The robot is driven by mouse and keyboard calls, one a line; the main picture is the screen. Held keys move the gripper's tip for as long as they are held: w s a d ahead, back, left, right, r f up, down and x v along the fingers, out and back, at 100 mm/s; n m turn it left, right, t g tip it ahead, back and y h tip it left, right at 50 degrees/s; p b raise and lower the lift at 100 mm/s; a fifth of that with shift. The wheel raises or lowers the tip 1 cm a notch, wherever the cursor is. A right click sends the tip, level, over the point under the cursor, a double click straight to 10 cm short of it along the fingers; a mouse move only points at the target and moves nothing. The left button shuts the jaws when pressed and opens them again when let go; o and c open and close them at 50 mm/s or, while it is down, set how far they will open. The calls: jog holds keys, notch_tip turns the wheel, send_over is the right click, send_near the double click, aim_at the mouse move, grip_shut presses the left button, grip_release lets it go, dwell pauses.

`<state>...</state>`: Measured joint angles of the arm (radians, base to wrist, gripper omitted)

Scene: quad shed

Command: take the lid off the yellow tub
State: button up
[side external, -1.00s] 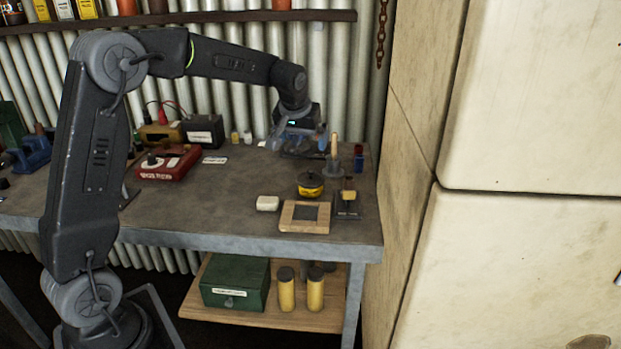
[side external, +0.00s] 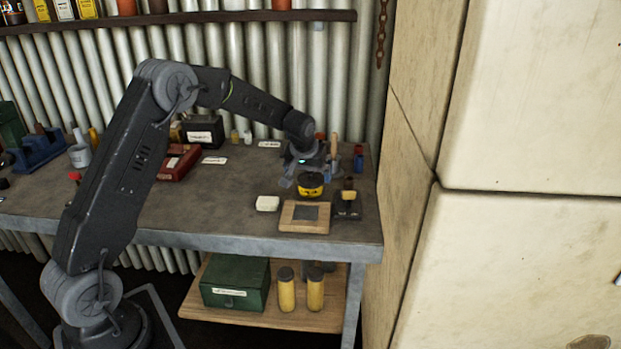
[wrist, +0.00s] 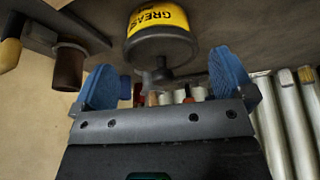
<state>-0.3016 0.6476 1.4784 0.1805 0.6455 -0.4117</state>
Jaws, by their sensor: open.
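The yellow tub (side external: 311,191) stands upright on the workbench, with its dark lid (side external: 311,178) on top. In the wrist view the tub (wrist: 160,18) reads "GREASE", and the lid (wrist: 160,46) with its small knob (wrist: 159,78) faces my gripper. My gripper (side external: 310,173) is just behind and above the tub. Its blue fingers are spread wide and empty in the wrist view (wrist: 163,75). The lid is a short way beyond the fingertips, and the knob appears between the fingers. I cannot tell the exact gap to the knob.
A wooden-handled tool (side external: 334,147) and small blue and red items (side external: 358,157) are behind.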

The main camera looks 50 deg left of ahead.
jog(key=shift+w+a+f, duration=0.15)
jog(key=shift+w+f, duration=0.1)
jog(key=shift+f, duration=0.35)
jog(key=shift+c, duration=0.5)
jog(key=c, duration=0.6)
